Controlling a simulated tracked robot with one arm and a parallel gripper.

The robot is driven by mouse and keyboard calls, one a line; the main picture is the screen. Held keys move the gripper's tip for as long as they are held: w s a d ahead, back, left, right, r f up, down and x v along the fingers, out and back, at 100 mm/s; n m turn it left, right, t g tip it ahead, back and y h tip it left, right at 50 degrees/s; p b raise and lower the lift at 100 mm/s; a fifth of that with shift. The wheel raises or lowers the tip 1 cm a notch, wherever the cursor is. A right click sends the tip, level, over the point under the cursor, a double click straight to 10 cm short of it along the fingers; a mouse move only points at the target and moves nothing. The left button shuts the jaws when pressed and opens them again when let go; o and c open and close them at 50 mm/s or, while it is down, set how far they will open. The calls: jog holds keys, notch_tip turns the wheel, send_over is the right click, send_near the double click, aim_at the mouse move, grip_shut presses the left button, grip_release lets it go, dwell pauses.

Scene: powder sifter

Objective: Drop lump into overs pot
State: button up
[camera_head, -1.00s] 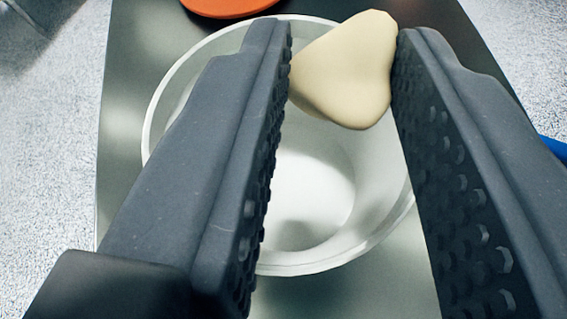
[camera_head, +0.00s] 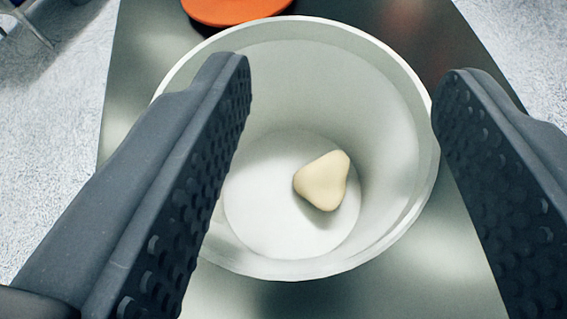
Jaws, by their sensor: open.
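The cream-coloured lump (camera_head: 323,181) lies inside the white round pot (camera_head: 392,158), on or close to its floor, right of the middle. The pot stands upright on a metal surface, and I take it to be the overs pot. My gripper (camera_head: 342,85) is open and empty above the pot, its dark studded fingers wide apart. The left finger hides part of the pot's left wall. The right finger's tip is by the pot's right rim; I cannot tell whether it touches.
The grey metal surface (camera_head: 330,298) carries the pot. An orange round object (camera_head: 236,8) sits behind the pot, cut off by the top edge. Pale speckled floor (camera_head: 60,120) shows to the left and at the upper right.

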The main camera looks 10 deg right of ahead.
jog(key=p+v, duration=0.1)
jog(key=v, duration=1.2)
jog(key=shift+f, duration=0.15)
jog(key=w+a+r+t, duration=0.1)
jog(key=w+a+r, duration=0.15)
jog(key=r, duration=0.45)
jog(key=w+a+r, duration=0.1)
jog(key=a+r, duration=0.2)
jog(key=r, duration=0.3)
jog(key=s+a+r+n+y, duration=0.1)
jog(key=s+a+r, duration=0.2)
jog(key=r, duration=0.6)
jog(key=s+a+r+n+t+y, duration=0.1)
jog(key=s+r, duration=0.4)
jog(key=r, duration=0.5)
jog(key=s+a+r+n+y, duration=0.1)
jog(key=s+a+r, duration=0.3)
jog(key=r, duration=0.5)
jog(key=shift+a+r+n+t+y, duration=0.3)
jog(key=shift+a+n+t+y, duration=0.1)
jog(key=shift+a+y, duration=0.35)
jog(key=shift+w, duration=0.1)
jog(key=shift+c, duration=0.3)
